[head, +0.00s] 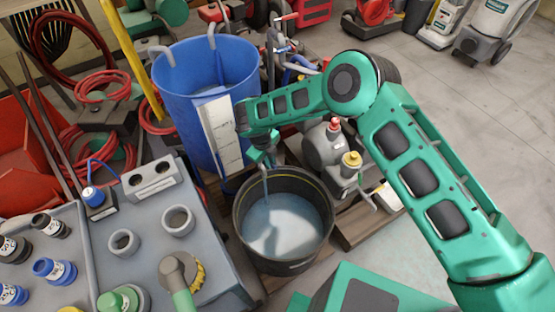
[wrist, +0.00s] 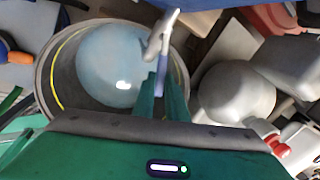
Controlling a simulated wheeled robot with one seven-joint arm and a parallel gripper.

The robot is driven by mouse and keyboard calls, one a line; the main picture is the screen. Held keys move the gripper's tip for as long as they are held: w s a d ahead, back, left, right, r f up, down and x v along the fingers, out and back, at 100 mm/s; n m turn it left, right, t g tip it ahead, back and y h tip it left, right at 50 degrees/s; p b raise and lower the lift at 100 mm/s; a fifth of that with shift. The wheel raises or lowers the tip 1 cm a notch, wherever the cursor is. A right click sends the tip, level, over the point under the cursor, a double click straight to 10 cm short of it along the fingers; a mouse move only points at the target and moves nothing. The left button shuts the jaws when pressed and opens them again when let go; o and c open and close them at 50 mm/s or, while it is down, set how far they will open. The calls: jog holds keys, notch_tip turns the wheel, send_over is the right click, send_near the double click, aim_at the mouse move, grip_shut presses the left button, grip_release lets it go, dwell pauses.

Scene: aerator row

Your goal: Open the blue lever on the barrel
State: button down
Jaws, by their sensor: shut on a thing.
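The blue barrel (head: 180,105) stands at the upper middle of the head view, with a white panel (head: 222,130) on its side. My gripper (head: 264,157) is at the barrel's lower front, above a black bucket (head: 245,225). In the wrist view, a grey tap (wrist: 162,38) has a blue lever (wrist: 162,80) between my two green fingers (wrist: 162,95), which are shut on it. The bucket (wrist: 55,70) there holds pale bluish water (wrist: 105,65). A thin pale streak, seemingly a stream, drops toward the water in the head view. The arm hides the tap in the head view.
A grey bench (head: 150,235) with round fittings stands left of the bucket. Open floor (head: 470,130) lies at the right.

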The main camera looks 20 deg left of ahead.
jog(key=shift+a+r, duration=0.2)
jog(key=shift+a, duration=0.2)
jog(key=c, duration=1.8)
grip_release()
jog(key=shift+o, duration=0.2)
jog(key=shift+d+f, duration=0.1)
jog(key=shift+d, duration=0.05)
notch_tip(320, 180, up, 11)
jog(key=s, duration=0.2)
jog(key=shift+a+f, duration=0.2)
